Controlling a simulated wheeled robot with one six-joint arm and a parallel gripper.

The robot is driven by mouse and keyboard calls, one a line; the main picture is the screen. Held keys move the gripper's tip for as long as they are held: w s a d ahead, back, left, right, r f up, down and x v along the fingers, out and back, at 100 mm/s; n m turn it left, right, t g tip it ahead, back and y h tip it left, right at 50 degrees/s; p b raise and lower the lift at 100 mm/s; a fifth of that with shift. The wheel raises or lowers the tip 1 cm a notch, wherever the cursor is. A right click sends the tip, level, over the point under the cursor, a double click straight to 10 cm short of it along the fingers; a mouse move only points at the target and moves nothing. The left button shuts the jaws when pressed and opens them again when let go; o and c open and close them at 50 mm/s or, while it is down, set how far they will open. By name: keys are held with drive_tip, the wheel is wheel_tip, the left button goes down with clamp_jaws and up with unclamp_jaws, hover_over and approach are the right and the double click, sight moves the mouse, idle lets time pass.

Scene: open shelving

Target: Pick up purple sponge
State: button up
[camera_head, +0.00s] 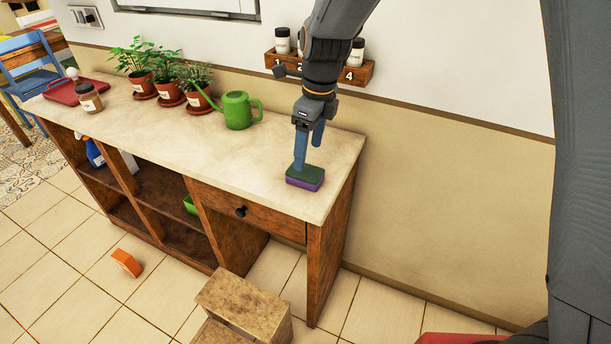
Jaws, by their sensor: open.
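The purple sponge (305,184) lies on the pale countertop (258,165) near its right end. It has a dark green top layer and a purple lower layer. My gripper (309,155) points down just above and behind the sponge, with blue fingers. One finger reaches down to the sponge's top edge in the picture, and the other ends higher and farther right. The fingers are apart with nothing held between them. I cannot tell whether a finger touches the sponge.
A green watering can (238,110) and several potted plants (168,75) stand left of my gripper. A wall rack (357,72) with small jars is behind my arm. A jar (89,98) and red tray (78,91) are far left. A wooden step (243,303) stands on the floor in front.

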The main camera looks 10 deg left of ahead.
sight(306, 171)
drive_tip(key=shift+s+a+f+p, duration=0.2)
drive_tip(key=shift+f+p, duration=0.3)
drive_tip(key=shift+f, duration=1.15)
drive_tip(key=shift+s+a+f+p, duration=0.15)
drive_tip(key=shift+f+p, duration=0.35)
drive_tip(key=shift+f, duration=1.1)
drive_tip(key=shift+w, duration=0.1)
drive_tip(key=c, duration=1.2)
wheel_tip(306, 171, up, 10)
drive_tip(key=b, duration=0.2)
drive_tip(key=o, duration=0.4)
drive_tip(key=shift+c, duration=1.2)
drive_tip(key=shift+d, duration=0.1)
